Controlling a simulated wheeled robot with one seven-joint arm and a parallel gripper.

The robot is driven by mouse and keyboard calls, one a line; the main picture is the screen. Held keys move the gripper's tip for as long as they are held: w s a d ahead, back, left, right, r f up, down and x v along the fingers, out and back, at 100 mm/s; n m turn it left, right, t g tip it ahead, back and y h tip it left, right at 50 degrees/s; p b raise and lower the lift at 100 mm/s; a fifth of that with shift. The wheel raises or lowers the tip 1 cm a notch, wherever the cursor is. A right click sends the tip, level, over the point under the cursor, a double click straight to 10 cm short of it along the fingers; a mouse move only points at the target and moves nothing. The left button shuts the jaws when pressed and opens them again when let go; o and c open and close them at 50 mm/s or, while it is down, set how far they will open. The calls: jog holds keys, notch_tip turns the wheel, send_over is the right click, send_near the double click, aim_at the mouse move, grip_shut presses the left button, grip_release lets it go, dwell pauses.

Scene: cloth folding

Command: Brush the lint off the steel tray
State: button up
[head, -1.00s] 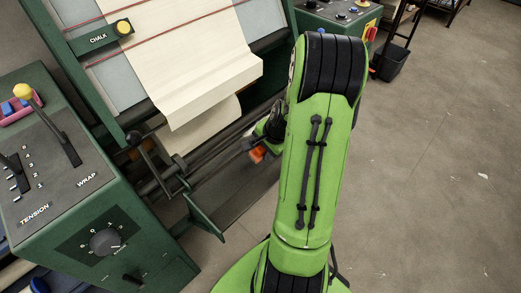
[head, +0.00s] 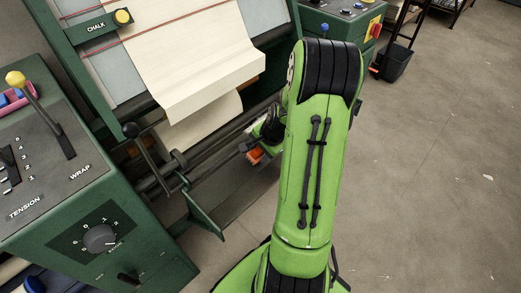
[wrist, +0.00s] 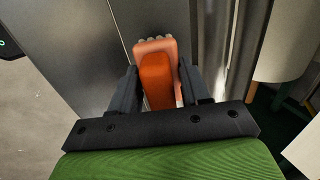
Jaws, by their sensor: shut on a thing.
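My gripper (wrist: 160,88) is shut on an orange brush (wrist: 158,75), seen in the wrist view with its pale bristles pointing away from me. The bristles are over or against the grey steel tray (wrist: 75,55); I cannot tell whether they touch. In the head view the tray (head: 236,190) lies low under the machine's rollers, partly hidden by my arm. A bit of the orange brush (head: 256,156) shows left of my arm there. I cannot make out lint on the tray in either view.
Cream cloth (head: 195,60) hangs from the green machine above the tray. Dark roller bars (head: 215,158) and a lever cross close over it. A green control box (head: 95,200) stands at the left.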

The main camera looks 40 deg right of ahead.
jog(key=shift+b+x, duration=0.65)
jog(key=shift+x, duration=0.3)
jog(key=d+p, duration=0.1)
jog(key=d, duration=0.2)
jog(key=shift+d+r, duration=0.15)
jog(key=shift+w+d+p, duration=0.1)
jog(key=shift+d+p, duration=0.85)
jog(key=shift+d, duration=2.9)
jog(key=shift+w+d+p, duration=0.15)
jog(key=shift+d+p, duration=0.75)
jog(key=shift+d, duration=2.95)
jog(key=shift+a, duration=1.8)
jog(key=shift+s+a+b, duration=0.1)
jog(key=shift+a+b, duration=0.2)
jog(key=shift+a, duration=1.6)
jog(key=shift+s+a+f+b, duration=0.1)
jog(key=shift+a+b, duration=0.45)
jog(key=shift+a, duration=2.3)
jog(key=shift+s+a+f+b, duration=0.1)
jog(key=shift+a+b, duration=0.4)
jog(key=shift+a, duration=2.35)
